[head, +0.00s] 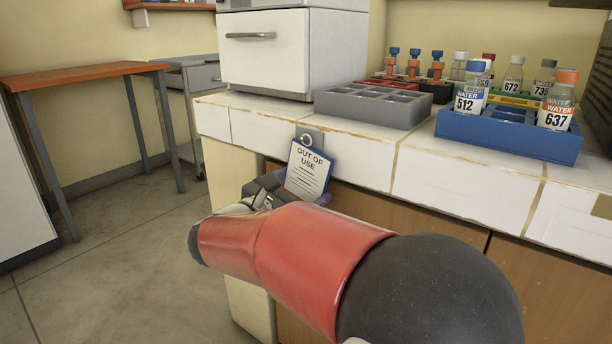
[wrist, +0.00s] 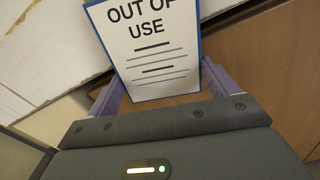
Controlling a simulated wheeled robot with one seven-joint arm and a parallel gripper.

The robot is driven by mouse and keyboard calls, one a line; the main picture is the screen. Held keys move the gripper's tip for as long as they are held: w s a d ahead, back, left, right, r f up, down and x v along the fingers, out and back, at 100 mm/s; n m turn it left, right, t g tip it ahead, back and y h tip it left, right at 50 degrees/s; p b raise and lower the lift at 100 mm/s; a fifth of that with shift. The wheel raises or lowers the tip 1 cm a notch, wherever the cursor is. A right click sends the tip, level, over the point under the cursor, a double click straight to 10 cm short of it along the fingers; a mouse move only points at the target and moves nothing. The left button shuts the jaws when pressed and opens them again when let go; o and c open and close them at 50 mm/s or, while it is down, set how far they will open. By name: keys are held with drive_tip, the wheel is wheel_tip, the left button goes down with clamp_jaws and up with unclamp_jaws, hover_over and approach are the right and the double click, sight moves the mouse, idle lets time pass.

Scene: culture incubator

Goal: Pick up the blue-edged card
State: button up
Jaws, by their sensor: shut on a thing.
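The blue-edged card (head: 307,172) is white, with "OUT OF USE" and several printed lines. It hangs tilted in front of the tiled counter edge, by a grey tab with a ring (head: 308,138) at its top. In the wrist view the card (wrist: 155,50) fills the upper middle, its lower part between the purple fingers. My gripper (head: 300,190) is shut on the lower part of the card; it also shows in the wrist view (wrist: 160,88). The fingertips are partly hidden behind the card in both views.
A white cabinet (head: 265,50) stands on the tiled counter (head: 345,151). A grey rack (head: 372,106) and a blue rack (head: 510,136) with labelled bottles sit near the counter's front edge. An orange-topped table (head: 80,75) stands at the left. The floor (head: 120,235) between is clear.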

drive_tip(key=shift+r, duration=0.1)
drive_tip(key=shift+s+a, duration=0.15)
drive_tip(key=p+v, duration=0.1)
drive_tip(key=v, duration=1.6)
drive_tip(key=shift+s+a+p, duration=0.2)
drive_tip(key=shift+s+p, duration=0.05)
drive_tip(key=shift+p, duration=0.1)
drive_tip(key=shift+c, duration=0.5)
drive_tip(key=shift+w, duration=0.1)
